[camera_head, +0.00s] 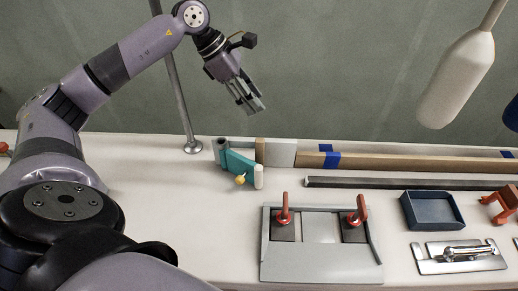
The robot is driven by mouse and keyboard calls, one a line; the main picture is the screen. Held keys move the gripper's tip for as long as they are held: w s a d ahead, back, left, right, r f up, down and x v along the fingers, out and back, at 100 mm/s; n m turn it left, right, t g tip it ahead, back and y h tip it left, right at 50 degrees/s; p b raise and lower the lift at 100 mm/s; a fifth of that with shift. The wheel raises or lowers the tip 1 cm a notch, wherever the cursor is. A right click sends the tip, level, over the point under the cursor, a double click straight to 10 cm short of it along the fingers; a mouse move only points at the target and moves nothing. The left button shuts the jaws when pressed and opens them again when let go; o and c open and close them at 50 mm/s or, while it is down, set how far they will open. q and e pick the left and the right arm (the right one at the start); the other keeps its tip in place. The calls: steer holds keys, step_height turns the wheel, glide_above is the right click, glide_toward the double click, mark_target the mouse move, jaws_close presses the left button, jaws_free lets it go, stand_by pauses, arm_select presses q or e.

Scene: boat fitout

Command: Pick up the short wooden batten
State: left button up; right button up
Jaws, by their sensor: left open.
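A pale wooden batten (420,164) with a blue band lies along the back of the white bench and runs towards the right edge. A small wooden block or batten end (260,151) stands beside the teal clamp (238,163). I cannot tell for sure which of these is the short batten. My left gripper (252,104) is open and empty. It hangs in the air above and behind the bench, apart from the wood, fingers pointing down and right. My right gripper is not in view.
A dark bar (400,183) lies in front of the wood. A grey fixture (322,262) with red-handled clamps, a blue tray (432,211) and a metal latch plate (460,256) stand nearer. A metal post (178,95) rises at the back. A white fender (456,80) hangs at upper right.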

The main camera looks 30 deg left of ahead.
arm_select(q)
steer(key=y, duration=0.2)
glide_toward(259, 140)
steer(key=shift+g, duration=0.3)
steer(key=p+x, duration=0.1)
steer(key=x, duration=0.1)
steer(key=p+x, duration=0.2)
steer(key=x, duration=0.1)
steer(key=p+x, duration=0.1)
steer(key=x, duration=0.1)
steer(key=shift+w+d+f, duration=0.1)
steer(key=shift+w, duration=0.25)
steer(key=shift+w+d+f, duration=0.1)
steer(key=shift+f, duration=0.35)
steer(key=c, duration=1)
